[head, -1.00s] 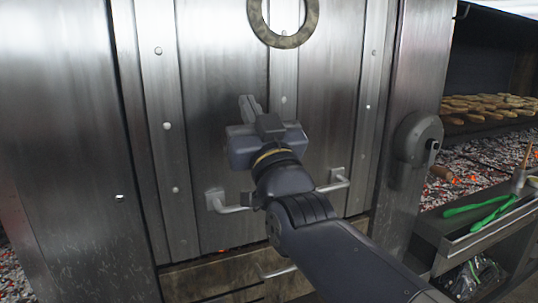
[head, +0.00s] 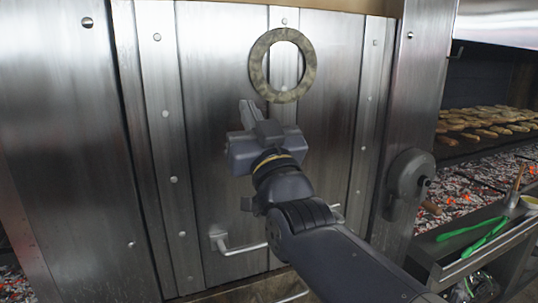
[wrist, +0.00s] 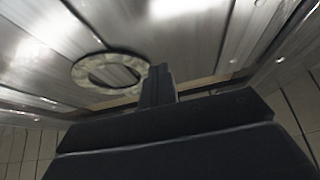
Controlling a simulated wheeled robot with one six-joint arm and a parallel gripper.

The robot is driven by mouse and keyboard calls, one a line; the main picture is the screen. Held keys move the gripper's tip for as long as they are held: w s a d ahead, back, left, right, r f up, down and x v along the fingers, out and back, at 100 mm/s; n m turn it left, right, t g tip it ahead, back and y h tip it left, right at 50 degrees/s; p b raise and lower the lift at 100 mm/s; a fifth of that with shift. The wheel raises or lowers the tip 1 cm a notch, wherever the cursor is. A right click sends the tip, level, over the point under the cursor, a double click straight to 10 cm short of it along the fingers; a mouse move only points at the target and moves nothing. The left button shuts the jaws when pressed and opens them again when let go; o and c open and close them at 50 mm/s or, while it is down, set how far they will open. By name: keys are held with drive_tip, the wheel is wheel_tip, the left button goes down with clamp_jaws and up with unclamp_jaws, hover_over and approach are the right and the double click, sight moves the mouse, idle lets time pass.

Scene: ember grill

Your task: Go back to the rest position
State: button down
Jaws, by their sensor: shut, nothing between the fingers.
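My gripper (head: 247,112) is shut and empty. In the head view it is raised in front of the riveted steel door (head: 215,75), just below and left of a round ring (head: 257,67) on that door. My arm comes up from the lower right and hides part of the door handle (head: 240,249). In the wrist view the closed fingers (wrist: 157,85) point toward the steel surface, and the ring (wrist: 84,84) shows to their left. I cannot tell how far the fingertips are from the door.
A grey round housing with a crank (head: 407,174) is on the post right of the door. Farther right, a rack of browned food (head: 485,122) sits above glowing embers (head: 492,170). Green tongs (head: 490,236) lie on a metal shelf (head: 425,247) at the lower right.

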sight(249, 68)
drive_tip(key=shift+r+p, duration=3.7)
drive_tip(key=shift+p, duration=0.15)
